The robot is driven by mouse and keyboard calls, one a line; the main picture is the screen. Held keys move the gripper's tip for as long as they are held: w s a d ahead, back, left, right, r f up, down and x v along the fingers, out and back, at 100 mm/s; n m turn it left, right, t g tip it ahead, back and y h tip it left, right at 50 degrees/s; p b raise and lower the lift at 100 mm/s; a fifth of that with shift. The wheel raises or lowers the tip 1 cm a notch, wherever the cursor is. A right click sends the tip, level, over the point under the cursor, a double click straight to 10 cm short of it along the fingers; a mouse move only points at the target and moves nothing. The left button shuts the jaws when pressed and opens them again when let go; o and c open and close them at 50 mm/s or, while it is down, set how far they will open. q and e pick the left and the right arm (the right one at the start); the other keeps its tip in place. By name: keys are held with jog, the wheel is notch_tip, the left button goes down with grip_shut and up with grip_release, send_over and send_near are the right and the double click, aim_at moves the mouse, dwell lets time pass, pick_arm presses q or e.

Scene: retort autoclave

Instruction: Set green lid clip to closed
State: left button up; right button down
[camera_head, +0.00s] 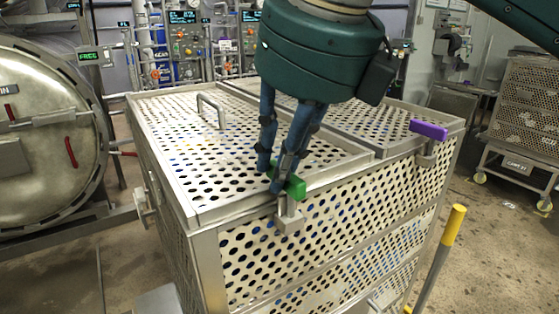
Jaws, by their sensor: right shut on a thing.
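The green lid clip (294,186) sits on the front upper edge of a perforated metal basket (330,190), above a small metal bracket. My right gripper (276,180) comes down from above, and its fingers are shut on the green clip, covering the clip's left part. I cannot tell the clip's exact angle against the lid. The perforated lid (215,165) lies flat on the basket, with a metal bar handle (211,108) at its far left. My left gripper is not in view.
A purple clip (428,130) sits on the same edge to the right. A round autoclave door (50,135) stands at the left. A yellow-capped post (440,250) stands close to the basket's right front. A wheeled perforated cart (525,110) is at the far right, with open floor before it.

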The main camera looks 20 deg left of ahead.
jog(key=shift+r, duration=0.1)
jog(key=c, duration=1.5)
grip_release()
jog(key=shift+c, duration=0.2)
jog(key=v, duration=1.2)
